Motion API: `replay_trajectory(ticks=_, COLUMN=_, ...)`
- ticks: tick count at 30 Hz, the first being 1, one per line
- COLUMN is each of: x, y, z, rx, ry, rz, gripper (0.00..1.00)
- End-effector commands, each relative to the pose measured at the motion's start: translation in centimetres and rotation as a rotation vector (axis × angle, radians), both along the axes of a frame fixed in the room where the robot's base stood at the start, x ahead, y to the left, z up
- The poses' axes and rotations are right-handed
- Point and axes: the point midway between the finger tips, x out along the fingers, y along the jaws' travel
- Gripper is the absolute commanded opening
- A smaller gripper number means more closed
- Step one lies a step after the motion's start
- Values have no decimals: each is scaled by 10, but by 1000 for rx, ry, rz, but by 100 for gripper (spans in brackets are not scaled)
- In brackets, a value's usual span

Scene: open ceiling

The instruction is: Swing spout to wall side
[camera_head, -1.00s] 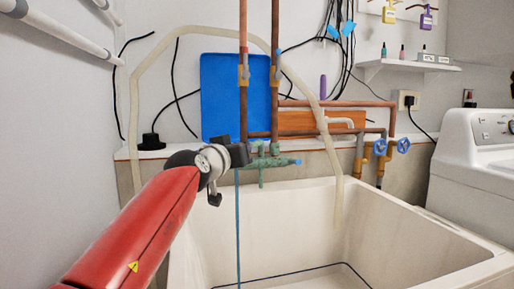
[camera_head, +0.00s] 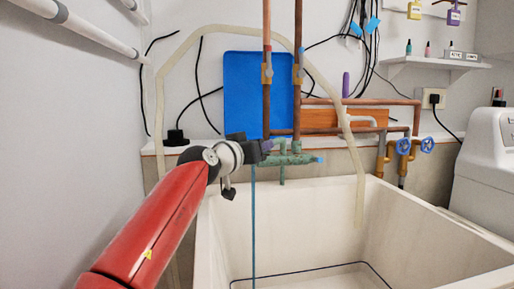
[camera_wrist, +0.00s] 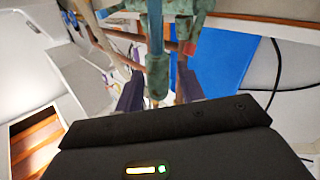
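A weathered green tap (camera_head: 290,159) is fixed below two copper pipes on the wall above the white sink. A short green spout (camera_head: 282,175) hangs down from it. My gripper (camera_head: 268,146) is just left of the tap body, at about its height, with purple fingers. In the wrist view the fingers (camera_wrist: 160,95) stand apart. The green spout end (camera_wrist: 157,82) shows between or just beyond them. I cannot tell whether either finger touches it. A blue hanging strip (camera_wrist: 155,35) crosses in front of the tap there.
The white sink (camera_head: 215,225) lies below, open and empty apart from a dark line inside. A pale hose (camera_head: 161,110) arches over the tap. A blue board (camera_head: 240,95) leans on the wall behind. Blue-handled valves (camera_head: 403,147) and a white machine (camera_head: 485,180) are at right.

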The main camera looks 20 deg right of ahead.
Motion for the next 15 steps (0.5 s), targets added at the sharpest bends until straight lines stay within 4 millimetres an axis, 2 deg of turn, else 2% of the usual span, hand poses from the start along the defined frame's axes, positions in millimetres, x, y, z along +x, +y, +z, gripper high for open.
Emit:
replay_trajectory(ticks=8, x=-3, y=4, z=-1, rx=0, ry=-1, rz=1, gripper=39)
replay_trajectory(ticks=15, x=-28, y=31, z=-2, rx=0, ry=0, rz=3, gripper=39)
